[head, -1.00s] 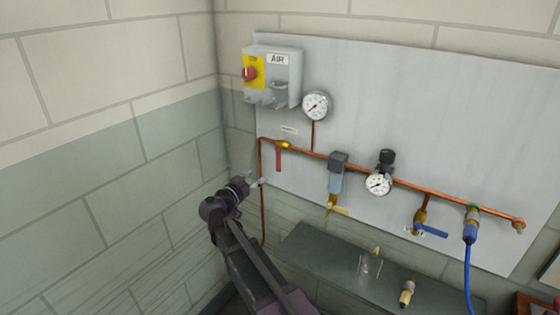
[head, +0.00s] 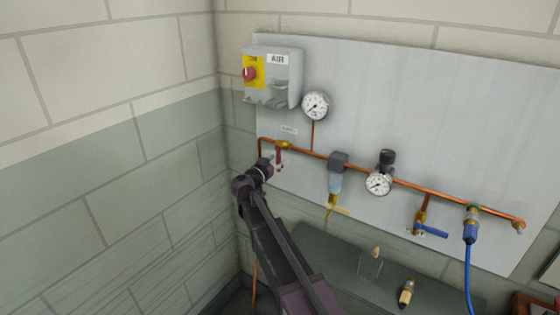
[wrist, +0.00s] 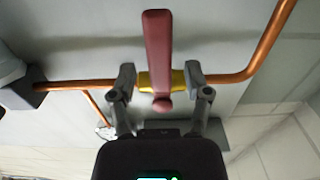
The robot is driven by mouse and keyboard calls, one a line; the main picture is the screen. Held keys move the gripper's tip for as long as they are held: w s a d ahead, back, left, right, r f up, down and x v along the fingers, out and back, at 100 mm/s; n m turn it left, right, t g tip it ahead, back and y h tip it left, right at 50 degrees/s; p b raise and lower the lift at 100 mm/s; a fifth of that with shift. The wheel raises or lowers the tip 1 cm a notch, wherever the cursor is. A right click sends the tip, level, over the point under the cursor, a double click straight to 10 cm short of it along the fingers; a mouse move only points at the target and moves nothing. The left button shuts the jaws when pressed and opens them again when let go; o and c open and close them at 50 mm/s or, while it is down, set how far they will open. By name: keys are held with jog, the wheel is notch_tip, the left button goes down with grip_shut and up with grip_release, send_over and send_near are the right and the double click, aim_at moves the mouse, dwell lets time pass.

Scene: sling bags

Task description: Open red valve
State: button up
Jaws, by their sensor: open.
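The red valve handle (wrist: 157,50) is a flat red lever on a brass valve body (wrist: 178,80) in the copper pipe. In the head view the red handle (head: 279,157) hangs down from the brass body (head: 283,144), across the pipe's line. My gripper (wrist: 160,80) is open, with one finger on each side of the handle near its pivot end. Gaps show between the fingers and the handle. In the head view my gripper (head: 275,165) is at the handle and partly covers it.
The copper pipe (head: 400,182) runs along the grey panel (head: 430,100). The AIR box (head: 285,85) and a gauge (head: 316,105) are above. A grey shelf (head: 320,255) is below.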

jog(key=shift+w+d, duration=0.2)
jog(key=shift+w, duration=0.05)
grip_shut()
jog(key=shift+d, duration=0.15)
jog(key=shift+n, duration=0.3)
